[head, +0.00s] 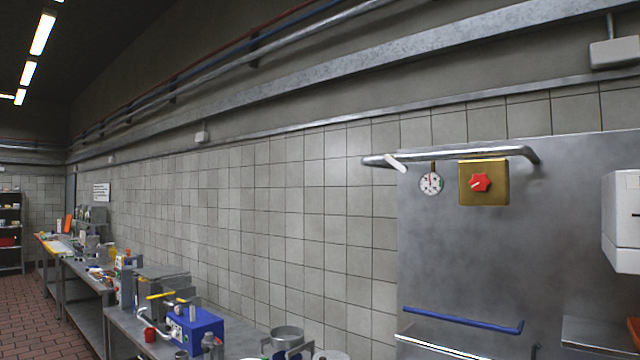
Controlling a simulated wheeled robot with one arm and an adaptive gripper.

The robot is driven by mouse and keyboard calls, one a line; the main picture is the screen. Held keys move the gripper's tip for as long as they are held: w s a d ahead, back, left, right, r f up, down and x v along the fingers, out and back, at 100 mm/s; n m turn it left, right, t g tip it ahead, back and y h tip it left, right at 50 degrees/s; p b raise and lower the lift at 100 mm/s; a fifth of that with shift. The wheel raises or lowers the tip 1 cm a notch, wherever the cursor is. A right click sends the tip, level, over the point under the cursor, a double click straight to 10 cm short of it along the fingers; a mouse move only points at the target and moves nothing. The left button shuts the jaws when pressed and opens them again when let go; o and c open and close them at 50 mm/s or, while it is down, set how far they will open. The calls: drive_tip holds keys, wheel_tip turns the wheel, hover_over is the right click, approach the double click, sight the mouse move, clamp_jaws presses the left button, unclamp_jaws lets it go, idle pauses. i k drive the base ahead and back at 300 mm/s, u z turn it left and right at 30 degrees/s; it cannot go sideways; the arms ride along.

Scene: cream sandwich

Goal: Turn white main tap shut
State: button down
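A white tap lever (396,163) sits near the left end of a grey metal pipe (465,155) on the right-hand wall. The lever slants down to the right across the pipe. A round dial gauge (431,183) with a white face hangs under the pipe, right of the lever. A brass plate with a red knob (481,183) is to the right of the gauge. My gripper is not in view.
A steel panel (460,260) backs the gauge and plate, with a blue rail (462,320) low on it. A white box (622,220) juts out at the right edge. Counters with a blue machine (196,330) and a pot (287,337) run along the left. Tiled wall left of the lever is bare.

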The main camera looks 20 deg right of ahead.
sight(387, 157)
drive_tip(key=u, duration=0.15)
drive_tip(key=i, duration=1.15)
drive_tip(key=z, duration=0.45)
